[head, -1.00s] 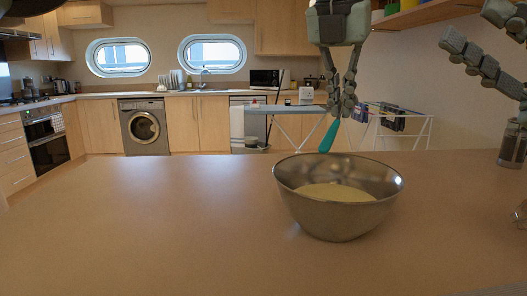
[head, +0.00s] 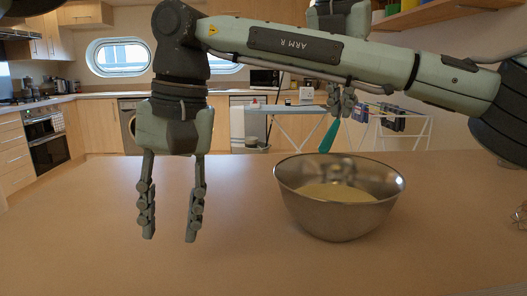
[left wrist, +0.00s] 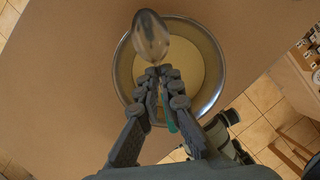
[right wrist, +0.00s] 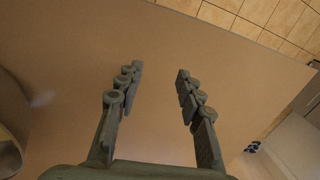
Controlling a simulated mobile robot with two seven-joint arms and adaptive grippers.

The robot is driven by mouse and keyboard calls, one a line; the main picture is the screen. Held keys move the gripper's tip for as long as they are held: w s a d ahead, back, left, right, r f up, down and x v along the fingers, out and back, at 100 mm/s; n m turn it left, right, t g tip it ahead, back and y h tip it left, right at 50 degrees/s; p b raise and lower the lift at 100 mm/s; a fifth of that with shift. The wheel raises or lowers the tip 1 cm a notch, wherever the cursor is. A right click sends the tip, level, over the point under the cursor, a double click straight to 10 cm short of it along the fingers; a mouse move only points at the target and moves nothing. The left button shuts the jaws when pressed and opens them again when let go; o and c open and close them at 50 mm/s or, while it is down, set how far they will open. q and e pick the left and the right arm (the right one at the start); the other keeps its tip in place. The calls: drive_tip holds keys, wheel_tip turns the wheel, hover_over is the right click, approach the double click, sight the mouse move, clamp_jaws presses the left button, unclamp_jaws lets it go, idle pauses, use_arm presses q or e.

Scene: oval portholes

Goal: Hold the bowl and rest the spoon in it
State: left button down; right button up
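The metal bowl (head: 372,213) stands upright on the counter, with a pale yellow content inside. My left gripper (head: 341,102) is shut on the spoon, above the far side of the bowl. The spoon's teal handle (head: 329,137) slants down from the fingers. Its metal head (left wrist: 151,38) shows in the left wrist view, over the bowl (left wrist: 213,60). My right gripper (head: 170,238) is open and empty over the counter, left of the bowl and apart from it. My right arm crosses in front of my left gripper and hides part of it.
The wooden counter (head: 75,225) is bare to the left and in front of the bowl. A whisk (head: 520,215) is cut off at the right edge. Tiled floor (right wrist: 235,18) lies beyond the counter edge in the right wrist view.

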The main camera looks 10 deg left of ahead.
sight(288, 200)
drive_tip(key=w+d+r+t+h, duration=0.1)
drive_tip(key=w+d+r+t, duration=0.1)
drive_tip(key=w+d, duration=0.1)
drive_tip(key=w+d+r+t+h, duration=0.1)
drive_tip(key=w+d+r+h, duration=0.1)
drive_tip(key=w, duration=0.3)
drive_tip(key=w+d+r+t+h, duration=0.2)
drive_tip(key=w+d, duration=0.2)
drive_tip(key=shift+d+t, duration=0.3)
drive_tip(key=shift+d, duration=0.1)
drive_tip(key=x, duration=1.1)
drive_tip(key=shift+w+d+f, duration=0.2)
drive_tip(key=shift+f, duration=0.1)
drive_tip(key=shift+c, duration=0.2)
clamp_jaws()
